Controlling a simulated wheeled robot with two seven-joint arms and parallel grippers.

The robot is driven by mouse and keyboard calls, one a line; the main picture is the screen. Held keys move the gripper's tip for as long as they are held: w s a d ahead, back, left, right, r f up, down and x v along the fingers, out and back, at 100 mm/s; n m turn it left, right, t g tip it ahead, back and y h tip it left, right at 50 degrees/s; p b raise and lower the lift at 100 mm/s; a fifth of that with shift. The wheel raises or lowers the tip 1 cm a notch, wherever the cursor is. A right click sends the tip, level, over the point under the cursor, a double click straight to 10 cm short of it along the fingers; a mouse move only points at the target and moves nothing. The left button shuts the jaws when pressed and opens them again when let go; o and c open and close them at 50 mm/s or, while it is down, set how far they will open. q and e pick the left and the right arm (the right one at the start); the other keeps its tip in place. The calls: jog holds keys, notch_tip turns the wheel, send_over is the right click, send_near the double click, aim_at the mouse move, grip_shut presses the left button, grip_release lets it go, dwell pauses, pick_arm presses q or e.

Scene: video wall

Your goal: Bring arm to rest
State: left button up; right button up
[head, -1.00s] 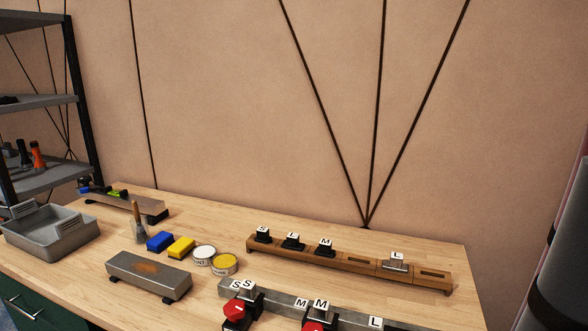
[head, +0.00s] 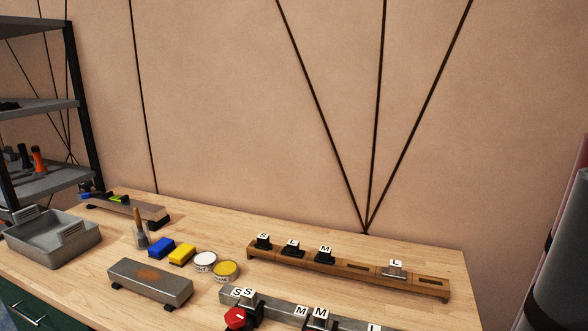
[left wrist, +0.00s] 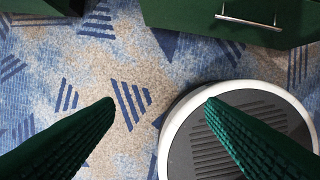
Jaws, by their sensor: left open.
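In the left wrist view my left gripper (left wrist: 160,103) is open, with its two green ridged fingers wide apart and nothing between them. It hangs above a blue and beige patterned carpet (left wrist: 130,60). Neither gripper shows in the head view, and my right gripper is in no view.
A wooden workbench (head: 340,285) holds a wooden rail (head: 350,268) with lettered blocks, a metal rail (head: 285,308), a grey tray (head: 75,246), a rusty metal block (head: 150,280) and two tins. A shelf (head: 50,105) stands left. A green cabinet with a handle (left wrist: 250,20) is near my left gripper.

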pick_arm(q)
jog(key=s+a+f+g+p, duration=0.1)
jog(key=s+a+f+p, duration=0.1)
jog(key=s+f, duration=1.3)
jog(key=shift+s+a+p, duration=0.3)
jog(key=shift+s+a, duration=0.25)
jog(key=shift+s, duration=0.6)
jog(key=shift+f, duration=0.1)
